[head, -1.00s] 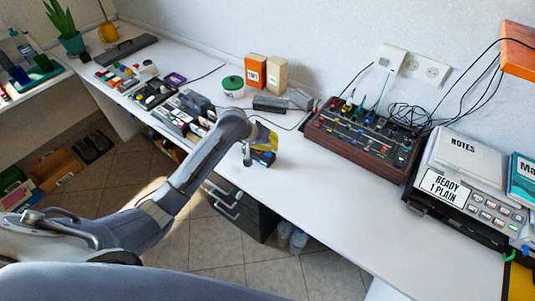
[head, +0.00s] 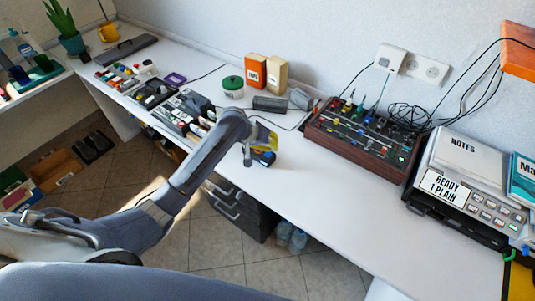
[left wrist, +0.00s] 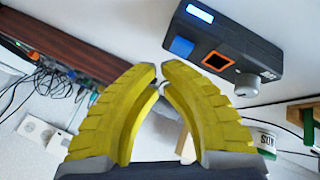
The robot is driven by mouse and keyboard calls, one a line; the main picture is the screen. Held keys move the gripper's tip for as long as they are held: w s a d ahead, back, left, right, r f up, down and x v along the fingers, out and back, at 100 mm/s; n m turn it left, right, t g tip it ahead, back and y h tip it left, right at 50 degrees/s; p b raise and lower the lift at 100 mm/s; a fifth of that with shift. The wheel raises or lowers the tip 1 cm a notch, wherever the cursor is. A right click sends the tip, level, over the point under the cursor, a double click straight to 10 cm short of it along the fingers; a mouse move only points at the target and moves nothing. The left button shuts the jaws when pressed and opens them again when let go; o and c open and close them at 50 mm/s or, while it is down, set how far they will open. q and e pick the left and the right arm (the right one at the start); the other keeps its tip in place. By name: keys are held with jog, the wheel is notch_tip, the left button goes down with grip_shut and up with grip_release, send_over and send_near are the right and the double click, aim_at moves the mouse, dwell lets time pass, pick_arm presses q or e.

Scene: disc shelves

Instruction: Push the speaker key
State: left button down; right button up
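A dark grey device (left wrist: 235,45) lies on the white desk in the left wrist view. It has a lit display (left wrist: 200,13), a blue key (left wrist: 182,46), an orange-framed dark key (left wrist: 217,60) and a grey knob (left wrist: 247,86). Key markings are too small to read, so I cannot tell which is the speaker key. My left gripper (left wrist: 159,70) has yellow fingers with the tips together and nothing visible between them. The device is apart from the fingertips in that picture. In the head view the left gripper (head: 266,142) is low over the desk. My right gripper is not in view.
A wood-sided mixer panel (head: 362,138) with cables stands right of the gripper. A green-lidded jar (head: 232,86), an orange box (head: 255,69) and a dark grey box (head: 270,104) stand behind. The desk (head: 340,205) in front of the mixer is clear.

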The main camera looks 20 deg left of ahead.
aim_at(271, 153)
pick_arm(q)
jog(key=shift+f, duration=0.25)
dwell(0.4)
jog(key=shift+f, duration=0.2)
jog(key=shift+f, duration=0.25)
dwell(0.7)
jog(key=shift+r, duration=0.7)
jog(key=shift+r, duration=0.1)
jog(key=shift+r, duration=2.9)
